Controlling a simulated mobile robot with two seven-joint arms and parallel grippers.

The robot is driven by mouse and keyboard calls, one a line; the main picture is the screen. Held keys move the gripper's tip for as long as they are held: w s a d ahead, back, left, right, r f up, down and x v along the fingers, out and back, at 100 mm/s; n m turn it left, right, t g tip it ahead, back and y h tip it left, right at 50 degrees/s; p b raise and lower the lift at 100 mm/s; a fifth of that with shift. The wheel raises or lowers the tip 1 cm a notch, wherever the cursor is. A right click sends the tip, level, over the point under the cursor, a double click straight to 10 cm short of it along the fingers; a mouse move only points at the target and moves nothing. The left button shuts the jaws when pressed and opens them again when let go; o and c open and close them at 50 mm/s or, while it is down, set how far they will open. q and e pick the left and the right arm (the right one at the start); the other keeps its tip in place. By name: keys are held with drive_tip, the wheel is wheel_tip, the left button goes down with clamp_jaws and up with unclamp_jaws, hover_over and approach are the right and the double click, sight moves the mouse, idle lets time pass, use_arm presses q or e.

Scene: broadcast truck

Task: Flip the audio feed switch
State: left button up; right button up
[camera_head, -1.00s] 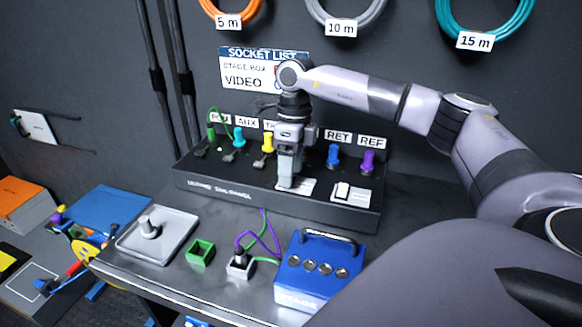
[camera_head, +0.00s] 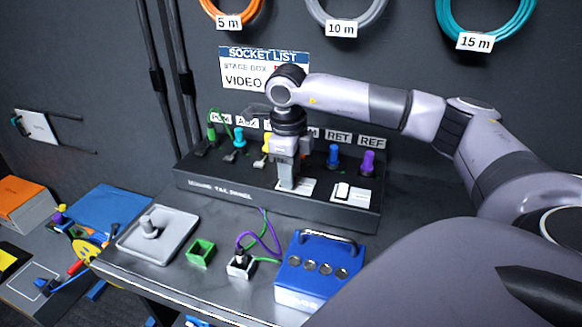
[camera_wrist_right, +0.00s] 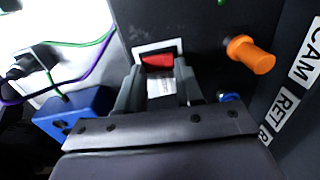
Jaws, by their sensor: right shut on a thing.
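My right gripper (camera_head: 287,188) points down at the front of the black tail panel (camera_head: 240,193). Its fingers are shut on a switch rocker, whose white plate (camera_head: 306,187) shows beside the fingertips. In the right wrist view the rocker (camera_wrist_right: 158,62) has a red face and a pale part between the fingers of the right gripper (camera_wrist_right: 159,88). A second switch (camera_head: 343,190) with a white plate sits to the right on the same panel. I cannot read a label on either switch. My left gripper is not in view.
Coloured connectors, including blue (camera_head: 333,156) and purple (camera_head: 368,162) ones, stand behind the gripper on the panel.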

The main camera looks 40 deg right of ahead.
drive_tip(key=shift+a+t+h, duration=0.1)
drive_tip(key=shift+t+h, duration=0.2)
drive_tip(key=shift+h, duration=0.2)
drive_tip(key=o, duration=1)
drive_tip(key=shift+o, duration=0.2)
drive_tip(key=r, duration=0.4)
drive_tip(key=a+r, duration=0.1)
drive_tip(key=r, duration=0.1)
drive_tip(key=shift+s+r, duration=0.1)
drive_tip(key=shift+s, duration=0.15)
drive_tip(key=shift+s+r, duration=0.1)
drive_tip(key=shift+r, duration=0.35)
